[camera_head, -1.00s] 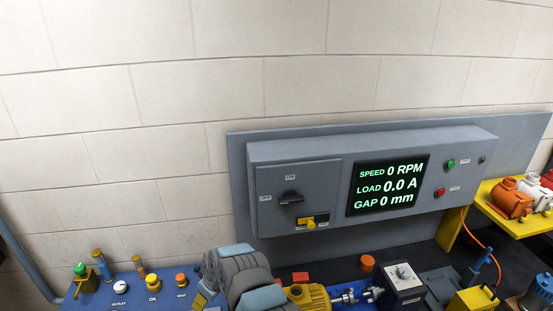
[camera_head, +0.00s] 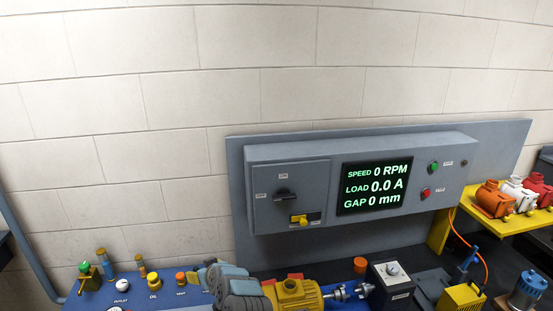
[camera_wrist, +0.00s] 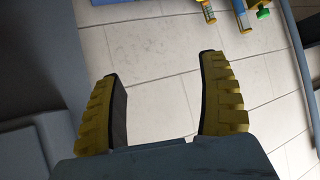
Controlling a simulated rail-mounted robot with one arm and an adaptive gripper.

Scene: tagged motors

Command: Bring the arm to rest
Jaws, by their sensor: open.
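My gripper (camera_wrist: 160,75) shows in the wrist view with its two yellow ribbed fingers wide apart. It is open, and nothing is between the fingers.
A grey control panel (camera_head: 290,165) with a display (camera_head: 375,186) reading 0 RPM stands behind the bench. A yellow motor (camera_head: 296,294) is beside my arm.

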